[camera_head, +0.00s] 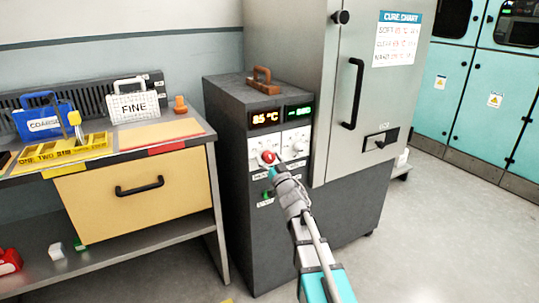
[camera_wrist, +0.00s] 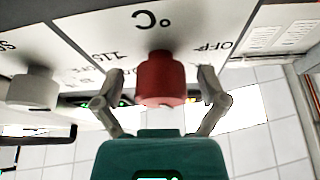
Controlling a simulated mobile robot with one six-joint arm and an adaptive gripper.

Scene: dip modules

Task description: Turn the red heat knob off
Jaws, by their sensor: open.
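The red heat knob (camera_head: 268,158) is on the white panel of the dark control cabinet, under a red display reading 85 °C. In the wrist view the red knob (camera_wrist: 161,78) sits between the two fingers of my gripper (camera_wrist: 160,92), with a finger on each side. A gap shows between each finger and the knob. The gripper is open. The panel is upside down in the wrist view, with "OFF" to the right of the knob and "115" to the left. In the head view my gripper (camera_head: 271,172) is at the panel and partly covers the knob area.
A grey-white knob (camera_wrist: 33,88) is left of the red one in the wrist view. A green display (camera_head: 299,112) is beside the red one. A tall grey oven door with a black handle (camera_head: 353,93) is at the right. A bench with a yellow drawer (camera_head: 135,190) is at the left.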

